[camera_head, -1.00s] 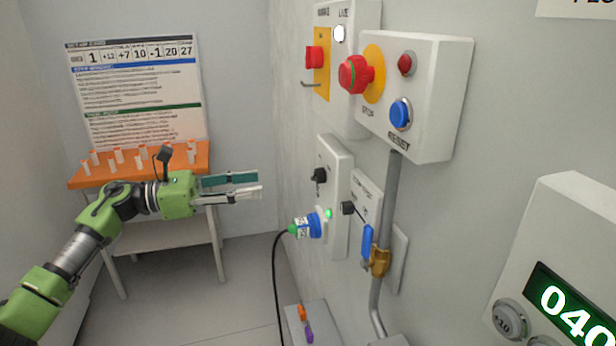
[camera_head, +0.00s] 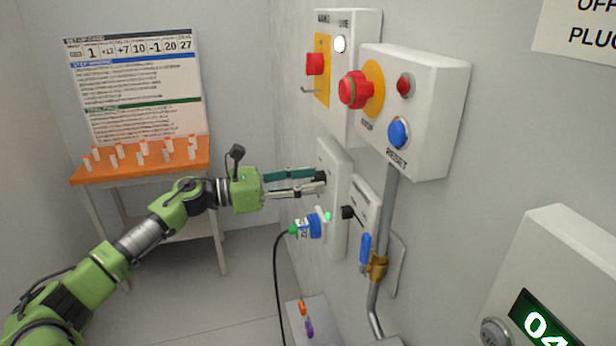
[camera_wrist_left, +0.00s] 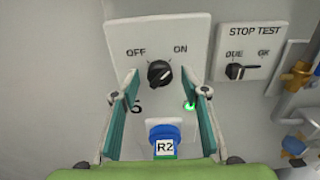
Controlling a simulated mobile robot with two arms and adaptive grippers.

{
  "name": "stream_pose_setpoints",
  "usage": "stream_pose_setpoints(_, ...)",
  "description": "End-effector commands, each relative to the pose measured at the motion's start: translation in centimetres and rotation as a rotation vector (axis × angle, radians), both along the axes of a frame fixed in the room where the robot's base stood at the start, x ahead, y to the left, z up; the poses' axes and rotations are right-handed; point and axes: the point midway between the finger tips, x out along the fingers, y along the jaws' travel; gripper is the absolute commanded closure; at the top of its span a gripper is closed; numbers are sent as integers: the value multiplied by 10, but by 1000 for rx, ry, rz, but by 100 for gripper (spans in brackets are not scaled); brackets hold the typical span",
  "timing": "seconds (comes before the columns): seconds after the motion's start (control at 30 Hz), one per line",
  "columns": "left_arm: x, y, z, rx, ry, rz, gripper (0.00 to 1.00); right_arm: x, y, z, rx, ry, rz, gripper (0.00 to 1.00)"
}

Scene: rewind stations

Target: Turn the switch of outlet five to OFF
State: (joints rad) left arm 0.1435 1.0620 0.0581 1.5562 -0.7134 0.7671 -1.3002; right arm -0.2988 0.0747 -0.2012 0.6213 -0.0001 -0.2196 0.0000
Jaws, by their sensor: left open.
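The outlet five panel (camera_wrist_left: 193,40) is a white plate with OFF and ON lettering and a partly hidden numeral that looks like 5. Its black rotary switch (camera_wrist_left: 159,73) sits between and beyond my fingers in the left wrist view, its pointer leaning up and right toward ON. A green light (camera_wrist_left: 189,106) glows below it. A blue plug labelled R2 (camera_wrist_left: 164,132) is in the socket beneath. My left gripper (camera_head: 322,182) is open, its fingertips at the switch, which they partly hide in the head view. Whether they touch it cannot be told. My right gripper is not in view.
A STOP TEST panel (camera_wrist_left: 251,50) with a black knob is right of the outlet. A blue-handled valve (camera_head: 366,247) and grey pipe (camera_head: 386,215) stand beside it. A red stop button (camera_head: 354,90) is above. A black cable (camera_head: 277,280) hangs from the plug.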

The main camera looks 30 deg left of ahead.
Motion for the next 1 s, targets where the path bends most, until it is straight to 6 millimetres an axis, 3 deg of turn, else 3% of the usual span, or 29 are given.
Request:
stream_pose_setpoints(0.3, 2, -2, -1, 0, 1, 0, 59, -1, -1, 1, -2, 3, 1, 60)
stream_pose_setpoints(0.33, 2, -2, -1, 0, 1, 0, 62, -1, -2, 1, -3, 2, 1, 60)
stream_pose_setpoints(0.47, 2, -2, -1, -1, 1, 0, 95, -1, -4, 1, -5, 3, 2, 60)
stream_pose_setpoints(0.5, 2, -2, -1, 0, 1, 0, 97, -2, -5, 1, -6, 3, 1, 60)
stream_pose_setpoints(1.0, 2, -1, 0, -81, 69, 1, 97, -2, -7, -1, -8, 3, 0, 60)
